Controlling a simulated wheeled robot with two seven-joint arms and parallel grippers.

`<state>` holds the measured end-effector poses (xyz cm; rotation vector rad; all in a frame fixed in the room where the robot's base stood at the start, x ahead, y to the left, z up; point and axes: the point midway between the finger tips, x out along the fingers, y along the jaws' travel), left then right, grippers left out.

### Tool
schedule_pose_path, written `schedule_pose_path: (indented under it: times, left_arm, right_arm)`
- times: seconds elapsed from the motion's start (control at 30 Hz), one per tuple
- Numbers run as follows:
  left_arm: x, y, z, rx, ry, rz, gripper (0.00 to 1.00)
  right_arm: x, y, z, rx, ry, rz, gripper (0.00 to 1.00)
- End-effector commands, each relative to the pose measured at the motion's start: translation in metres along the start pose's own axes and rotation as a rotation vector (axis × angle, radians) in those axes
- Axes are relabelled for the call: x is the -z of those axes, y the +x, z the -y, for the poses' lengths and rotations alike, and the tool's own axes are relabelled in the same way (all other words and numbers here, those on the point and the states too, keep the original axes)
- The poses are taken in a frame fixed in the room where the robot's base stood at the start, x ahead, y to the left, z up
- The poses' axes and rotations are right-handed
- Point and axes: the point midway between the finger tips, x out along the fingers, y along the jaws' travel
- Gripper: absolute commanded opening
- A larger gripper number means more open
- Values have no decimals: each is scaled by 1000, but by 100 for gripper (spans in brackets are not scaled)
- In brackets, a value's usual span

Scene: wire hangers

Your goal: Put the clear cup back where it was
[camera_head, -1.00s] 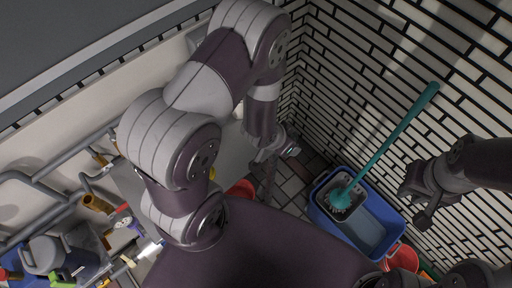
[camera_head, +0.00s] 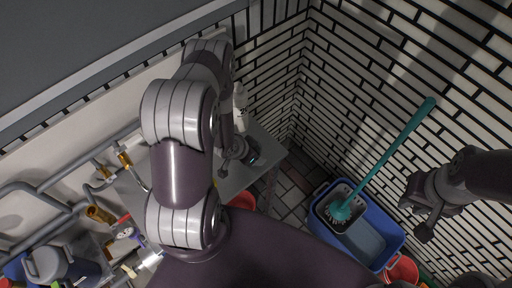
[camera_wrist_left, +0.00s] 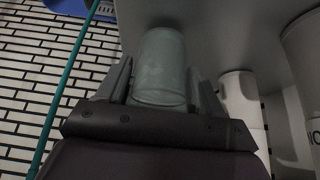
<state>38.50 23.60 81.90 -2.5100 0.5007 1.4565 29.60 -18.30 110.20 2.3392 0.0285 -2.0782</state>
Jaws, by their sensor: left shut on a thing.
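The clear cup (camera_wrist_left: 160,65) shows in the left wrist view as a pale, see-through tumbler between the two fingers of my left gripper (camera_wrist_left: 162,85). The fingers press on its sides, and a grey surface lies beyond it. In the head view my left gripper (camera_head: 243,155) is over the grey counter (camera_head: 266,150) near its right end, and the cup is too small and covered there to make out clearly. My right gripper (camera_head: 418,208) is open and empty at the right, in front of the tiled wall.
A white bottle (camera_head: 240,108) stands on the counter just behind my left gripper. White containers (camera_wrist_left: 242,100) show close on the right in the left wrist view. A blue bucket (camera_head: 376,252) with a teal brush (camera_head: 398,145) stands on the floor at right. Pipes and tools fill the left.

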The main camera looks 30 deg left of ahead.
Motion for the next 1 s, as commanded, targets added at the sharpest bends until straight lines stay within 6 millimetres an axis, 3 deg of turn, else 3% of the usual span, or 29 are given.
schedule_pose_path:
  times: [0.43,0.47,0.5,0.53,0.87,1.0]
  left_arm:
    - [-5,9,0,1,1,-1,26]
    - [-4,8,0,1,1,-1,76]
    - [-4,8,0,1,1,-1,89]
    - [-4,8,0,1,1,-1,92]
    - [-1,2,0,1,0,-1,92]
    - [-2,-20,1,4,-1,-2,92]
  right_arm:
    - [0,3,0,0,0,0,23]
    - [0,2,0,0,0,0,23]
    - [0,2,0,0,0,0,23]
    - [0,2,0,0,0,0,23]
    - [0,-3,0,0,0,0,23]
    - [0,-2,0,0,0,0,23]
